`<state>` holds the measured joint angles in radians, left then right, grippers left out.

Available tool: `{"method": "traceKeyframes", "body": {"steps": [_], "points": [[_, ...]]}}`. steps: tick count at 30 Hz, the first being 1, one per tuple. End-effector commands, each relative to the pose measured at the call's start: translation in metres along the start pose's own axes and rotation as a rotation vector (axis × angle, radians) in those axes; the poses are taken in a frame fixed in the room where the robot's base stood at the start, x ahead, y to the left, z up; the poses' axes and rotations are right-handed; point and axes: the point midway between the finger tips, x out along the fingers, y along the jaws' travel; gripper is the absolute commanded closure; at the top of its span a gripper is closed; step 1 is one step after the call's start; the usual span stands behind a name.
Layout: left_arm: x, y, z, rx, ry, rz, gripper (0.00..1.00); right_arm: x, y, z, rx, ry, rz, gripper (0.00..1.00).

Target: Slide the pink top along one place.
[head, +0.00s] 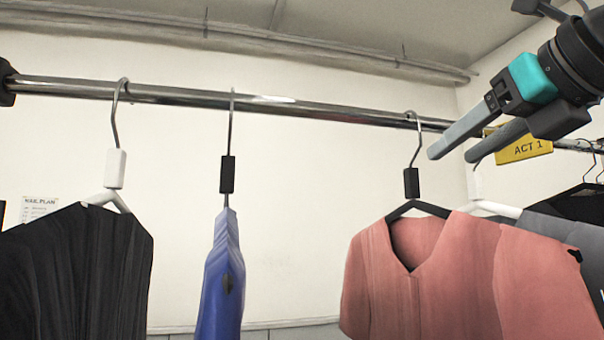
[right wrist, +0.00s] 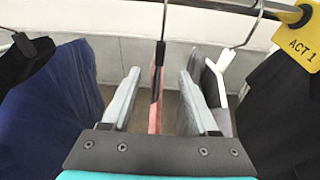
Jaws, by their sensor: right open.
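The pink top (head: 440,280) hangs from the rail (head: 300,108) on a dark hanger with a black block (head: 411,182) below its hook. My right gripper (head: 454,154) is open, above the top and right of its hook in the head view. In the right wrist view, a thin pink edge (right wrist: 153,115) and a hook with a dark block show between the two open fingers (right wrist: 158,97). Clear gaps show on both sides, and nothing is gripped. How far the fingertips are from the hanger in depth is hard to tell. My left gripper is not in view.
A blue garment (head: 221,290) and a black one (head: 85,275) hang to the left, with bare rail between. A white hanger (head: 490,208) with a dark grey garment (head: 565,230) is close on the right. A yellow ACT 1 tag (head: 525,146) hangs on the rail.

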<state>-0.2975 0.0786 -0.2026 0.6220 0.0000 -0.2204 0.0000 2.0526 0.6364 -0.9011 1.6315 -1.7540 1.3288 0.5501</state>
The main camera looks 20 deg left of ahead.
Motion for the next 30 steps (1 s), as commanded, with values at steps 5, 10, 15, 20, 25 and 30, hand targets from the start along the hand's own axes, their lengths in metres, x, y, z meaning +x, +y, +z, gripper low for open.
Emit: {"method": "traceKeyframes", "body": {"steps": [5, 10, 15, 20, 25, 30], "points": [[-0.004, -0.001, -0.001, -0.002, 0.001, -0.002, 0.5, 0.015, 0.0, 0.001, 0.001, 0.001, 0.001, 0.4], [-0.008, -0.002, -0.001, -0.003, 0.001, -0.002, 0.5, 0.028, 0.0, 0.001, 0.001, 0.001, 0.001, 0.4], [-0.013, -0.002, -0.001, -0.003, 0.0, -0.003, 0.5, 0.042, 0.0, 0.001, 0.001, 0.001, 0.0, 0.4], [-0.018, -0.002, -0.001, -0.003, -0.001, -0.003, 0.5, 0.055, 0.0, 0.001, 0.001, 0.001, 0.002, 0.4], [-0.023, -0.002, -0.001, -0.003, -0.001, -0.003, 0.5, 0.068, 0.0, 0.001, 0.002, 0.001, 0.001, 0.4], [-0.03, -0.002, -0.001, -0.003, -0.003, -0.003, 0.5, 0.082, 0.0, 0.002, 0.001, 0.001, 0.001, 0.4]]}}
